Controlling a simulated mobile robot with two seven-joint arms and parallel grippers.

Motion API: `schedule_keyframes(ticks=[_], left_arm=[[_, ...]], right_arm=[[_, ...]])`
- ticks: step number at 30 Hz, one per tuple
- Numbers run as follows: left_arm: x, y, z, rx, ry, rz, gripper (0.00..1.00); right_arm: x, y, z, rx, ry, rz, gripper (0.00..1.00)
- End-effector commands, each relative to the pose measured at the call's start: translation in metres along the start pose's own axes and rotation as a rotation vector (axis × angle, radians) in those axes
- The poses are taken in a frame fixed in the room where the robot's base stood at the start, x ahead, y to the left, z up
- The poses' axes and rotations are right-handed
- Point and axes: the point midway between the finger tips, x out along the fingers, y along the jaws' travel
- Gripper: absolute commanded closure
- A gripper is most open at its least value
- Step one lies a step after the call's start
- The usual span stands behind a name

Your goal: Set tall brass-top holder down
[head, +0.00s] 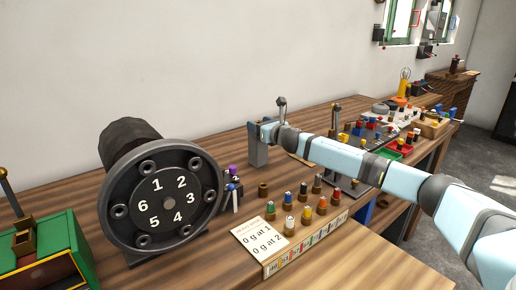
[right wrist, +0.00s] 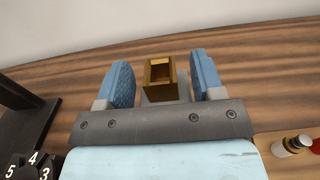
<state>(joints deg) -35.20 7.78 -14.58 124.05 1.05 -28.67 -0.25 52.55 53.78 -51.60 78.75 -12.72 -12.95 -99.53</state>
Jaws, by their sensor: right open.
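The tall holder is a grey block (head: 258,153) standing upright on the wooden bench near the wall in the head view. Its square hollow brass top (right wrist: 160,71) shows in the right wrist view, between the two blue fingers. My right gripper (head: 268,133) reaches in from the right at the holder's upper part and hides some of it. In the right wrist view my right gripper (right wrist: 162,82) is open, with a gap between each finger and the brass top. My left gripper is not in view.
A large black numbered dial (head: 167,200) stands left of the holder. A card stand (head: 265,242) and several small coloured-top pieces (head: 306,212) lie in front. A green box (head: 45,250) is at the left. Bare bench (head: 222,150) lies left of the holder.

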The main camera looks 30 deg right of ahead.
Motion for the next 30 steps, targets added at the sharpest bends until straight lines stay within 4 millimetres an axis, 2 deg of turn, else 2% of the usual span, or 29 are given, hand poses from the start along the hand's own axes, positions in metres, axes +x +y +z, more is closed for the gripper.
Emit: schedule_keyframes(ticks=[6,8,14,15,25,30], left_arm=[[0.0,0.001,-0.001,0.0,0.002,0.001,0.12],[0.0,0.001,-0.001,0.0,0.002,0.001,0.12],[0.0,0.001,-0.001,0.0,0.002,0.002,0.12],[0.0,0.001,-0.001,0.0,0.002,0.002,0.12],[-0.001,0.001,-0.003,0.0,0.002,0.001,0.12],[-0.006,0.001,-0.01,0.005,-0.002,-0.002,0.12]], right_arm=[[0.001,0.0,0.0,0.0,0.0,0.0,0.39],[0.001,0.0,0.0,0.0,0.0,0.0,0.5],[0.001,0.0,0.0,0.001,0.0,0.0,0.96],[0.001,0.0,0.0,0.001,0.0,0.0,1.0],[0.001,0.0,0.004,0.0,-0.002,0.0,1.0],[0.001,-0.001,0.029,0.0,-0.005,0.001,1.0]])
